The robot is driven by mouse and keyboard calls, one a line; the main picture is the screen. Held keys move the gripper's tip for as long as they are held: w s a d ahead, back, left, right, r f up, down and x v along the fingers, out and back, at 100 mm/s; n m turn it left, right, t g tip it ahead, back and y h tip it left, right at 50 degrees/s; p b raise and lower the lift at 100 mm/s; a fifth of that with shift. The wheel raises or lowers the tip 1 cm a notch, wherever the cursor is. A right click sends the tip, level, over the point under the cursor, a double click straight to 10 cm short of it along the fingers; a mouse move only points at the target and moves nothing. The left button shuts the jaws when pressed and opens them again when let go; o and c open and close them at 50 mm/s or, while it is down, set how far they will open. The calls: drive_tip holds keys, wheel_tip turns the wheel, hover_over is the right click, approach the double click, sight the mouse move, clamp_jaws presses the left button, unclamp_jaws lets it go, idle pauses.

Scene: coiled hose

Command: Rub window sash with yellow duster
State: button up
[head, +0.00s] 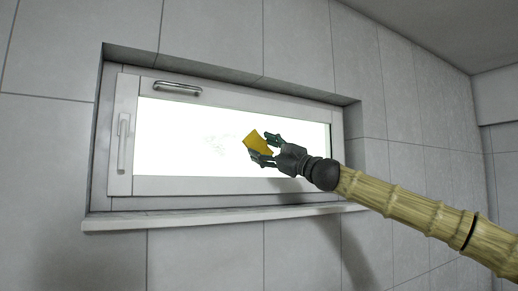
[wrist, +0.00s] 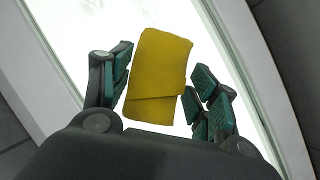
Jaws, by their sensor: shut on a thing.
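The yellow duster (head: 257,144) is a folded cloth held in my gripper (head: 266,149) in front of the bright window pane. In the wrist view the duster (wrist: 160,72) stands up between the two fingers of my gripper (wrist: 161,95), which is shut on it. The window sash (head: 230,186) is a white frame around the glowing pane, with a handle (head: 123,142) on its left side and a metal bar (head: 178,88) on its top rail. I cannot tell whether the duster touches the pane. In the wrist view the sash (wrist: 245,60) runs behind the fingers.
The window sits in a recess in a grey tiled wall (head: 60,140). A narrow sill (head: 215,216) juts out below the sash, and the recess edge (head: 354,120) stands close on the right. The space in front of the wall looks clear.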

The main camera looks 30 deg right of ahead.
sight(252, 138)
drive_tip(key=shift+d+f+b, duration=0.1)
drive_tip(key=shift+d+b, duration=0.1)
drive_tip(key=shift+b, duration=0.1)
drive_tip(key=shift+a, duration=0.15)
drive_tip(key=shift+a+b, duration=0.5)
drive_tip(key=shift+a, duration=0.05)
drive_tip(key=shift+s+a+b, duration=0.15)
drive_tip(key=shift+a+b, duration=2.1)
drive_tip(key=shift+a, duration=2.2)
drive_tip(key=shift+s+a+b, duration=0.15)
drive_tip(key=shift+a+b, duration=2.05)
drive_tip(key=shift+a, duration=2.25)
drive_tip(key=shift+r+p, duration=1)
drive_tip(key=shift+r, duration=0.4)
drive_tip(key=shift+w+d+p, duration=0.15)
drive_tip(key=shift+d+p, duration=0.7)
drive_tip(key=shift+d, duration=3.05)
drive_tip(key=shift+w+d+p, duration=0.15)
drive_tip(key=shift+d+p, duration=0.65)
drive_tip(key=shift+d, duration=3.1)
